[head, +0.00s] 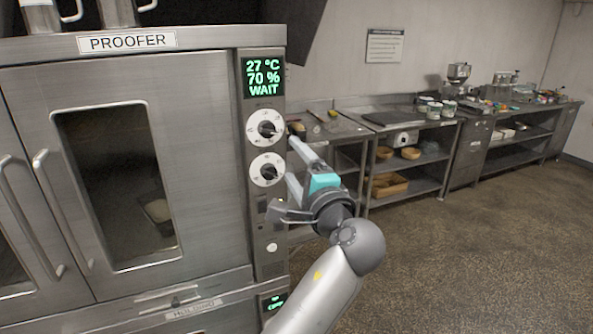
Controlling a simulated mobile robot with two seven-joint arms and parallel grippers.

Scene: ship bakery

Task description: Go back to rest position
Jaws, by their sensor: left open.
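My left gripper (290,161) is in front of the right edge of the proofer (215,170), close to its control panel (260,225). Its jaws are open, with nothing visible between them. The fingers point up and left, beside the two round white dials (266,128). I cannot tell whether a fingertip touches the panel or the lower dial (267,170). My right gripper is not in view.
The proofer's green display (263,77) reads 27 °C, 70 %, WAIT. Its windowed door (115,185) is shut and has a long handle (50,215). Steel worktables (425,122) with shelves line the back wall. The brown floor (480,240) at right is clear.

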